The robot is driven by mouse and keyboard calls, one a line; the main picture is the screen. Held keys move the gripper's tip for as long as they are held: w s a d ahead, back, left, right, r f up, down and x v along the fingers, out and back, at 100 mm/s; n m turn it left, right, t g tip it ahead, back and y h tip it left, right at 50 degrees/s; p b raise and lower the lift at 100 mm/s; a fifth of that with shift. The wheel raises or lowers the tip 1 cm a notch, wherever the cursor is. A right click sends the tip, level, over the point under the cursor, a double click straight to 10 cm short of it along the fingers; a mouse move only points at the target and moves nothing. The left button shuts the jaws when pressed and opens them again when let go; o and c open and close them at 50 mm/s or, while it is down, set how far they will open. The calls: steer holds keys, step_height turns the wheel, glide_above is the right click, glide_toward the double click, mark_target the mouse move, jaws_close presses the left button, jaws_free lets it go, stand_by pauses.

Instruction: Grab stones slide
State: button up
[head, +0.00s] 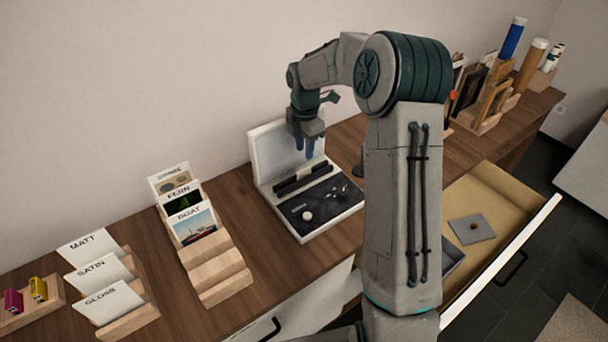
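The card lettered STONES (168,175) stands in the rear slot of a stepped wooden rack (225,283). Its top shows a picture of roundish shapes; its lower part is hidden by the FERN card (180,190). The BOAT card (190,217) stands in front of that. My gripper (304,152) points down over an open white case (350,212), to the right of the rack and away from the STONES card. Its two blue fingers look apart, with nothing seen between them. A small pale piece (303,172) sits on the case's dark bar below the gripper.
MATT (90,247), SATIN (97,267) and GLOSS (104,300) cards stand in a wooden rack at lower left. An open drawer (490,185) at right holds a grey square (471,229). Wooden holders (490,105) stand at back right. My arm hides the tabletop's middle.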

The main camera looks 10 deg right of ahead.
mark_target(304, 175)
step_height(304, 175, down, 8)
steer(key=shift+w+d+r+p, duration=0.1)
steer(key=shift+r+p, duration=0.15)
steer(key=shift+p, duration=0.3)
jaws_close()
